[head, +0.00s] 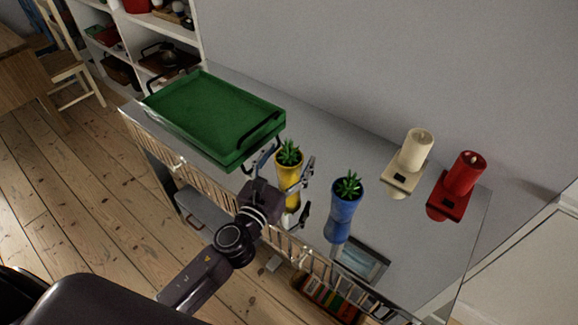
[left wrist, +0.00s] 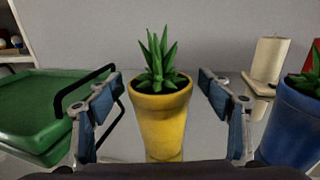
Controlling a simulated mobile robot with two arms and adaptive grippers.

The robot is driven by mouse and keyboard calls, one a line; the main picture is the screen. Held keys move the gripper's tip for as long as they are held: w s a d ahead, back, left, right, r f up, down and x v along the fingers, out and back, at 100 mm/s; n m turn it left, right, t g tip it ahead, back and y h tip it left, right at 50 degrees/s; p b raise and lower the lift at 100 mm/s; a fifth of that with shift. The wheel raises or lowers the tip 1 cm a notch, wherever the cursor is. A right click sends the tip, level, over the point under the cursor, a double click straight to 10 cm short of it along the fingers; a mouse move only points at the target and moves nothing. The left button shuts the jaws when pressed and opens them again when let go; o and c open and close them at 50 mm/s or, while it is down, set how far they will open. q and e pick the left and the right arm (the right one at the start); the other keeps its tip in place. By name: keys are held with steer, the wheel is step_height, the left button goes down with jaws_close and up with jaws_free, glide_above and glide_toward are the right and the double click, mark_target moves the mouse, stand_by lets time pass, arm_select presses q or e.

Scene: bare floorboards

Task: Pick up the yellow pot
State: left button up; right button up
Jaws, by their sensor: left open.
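The yellow pot (head: 289,174) holds a green succulent and stands upright on the shiny cabinet top, right of the green tray. My left gripper (head: 290,184) is at the pot, its fingers spread to either side. In the left wrist view, the yellow pot (left wrist: 161,118) stands centred between the open fingers of my left gripper (left wrist: 163,108), with visible gaps on both sides. The pot's lowest part is hidden by the gripper body there. My right gripper is not in either view.
A green tray (head: 196,104) with black handles lies left of the pot. A blue pot (head: 344,203) stands close on its right. A cream candle (head: 417,148) and a red candle (head: 466,172) stand on holders further right. A dark frame (head: 360,262) lies near the front edge.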

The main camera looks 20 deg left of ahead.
arm_select(q)
steer(key=c, duration=1.5)
steer(key=shift+r, duration=0.1)
steer(key=shift+c, duration=0.9)
steer(key=shift+r, duration=0.1)
